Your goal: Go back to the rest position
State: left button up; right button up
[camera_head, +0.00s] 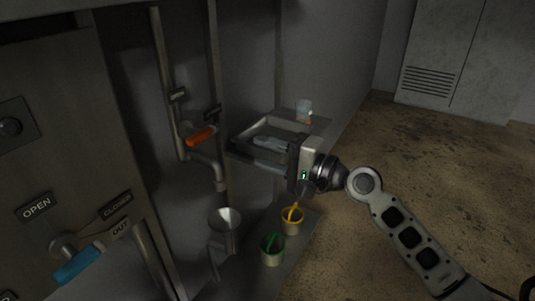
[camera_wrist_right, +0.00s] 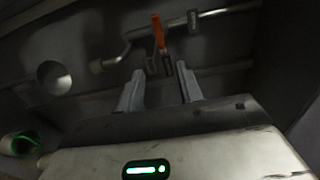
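My right gripper (camera_head: 262,153) is in the middle of the head view, reaching left from the arm at lower right. In the right wrist view its two fingers (camera_wrist_right: 160,92) stand apart with nothing between them, so it is open and empty. The orange valve handle (camera_head: 201,135) lies beyond the fingertips, apart from them; it also shows in the right wrist view (camera_wrist_right: 158,32). My left gripper is in neither view.
A metal funnel (camera_head: 225,221) stands below the valve pipe. Green (camera_head: 272,250) and yellow (camera_head: 292,222) cups sit on a low ledge. A clear beaker (camera_head: 304,110) stands on a shelf behind the gripper. A blue-handled lever (camera_head: 78,265) is at lower left. Open floor lies right.

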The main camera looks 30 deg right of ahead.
jog(key=s+a+f+n+g+h, duration=0.1)
jog(key=s+a+f+n+h, duration=0.15)
jog(key=f, duration=0.55)
jog(key=s+a+f+n+g+h, duration=0.1)
jog(key=s+f+n, duration=0.25)
jog(key=f, duration=0.45)
jog(key=s+a+f+n+g+h, duration=0.2)
jog(key=s+a+f+n, duration=0.3)
jog(key=s+f+n, duration=0.3)
jog(key=s+f+h, duration=0.1)
jog(key=s+f, duration=0.2)
jog(key=s, duration=0.3)
jog(key=shift+s+f+g, duration=0.15)
jog(key=shift+s+g, duration=0.1)
jog(key=shift+g, duration=0.05)
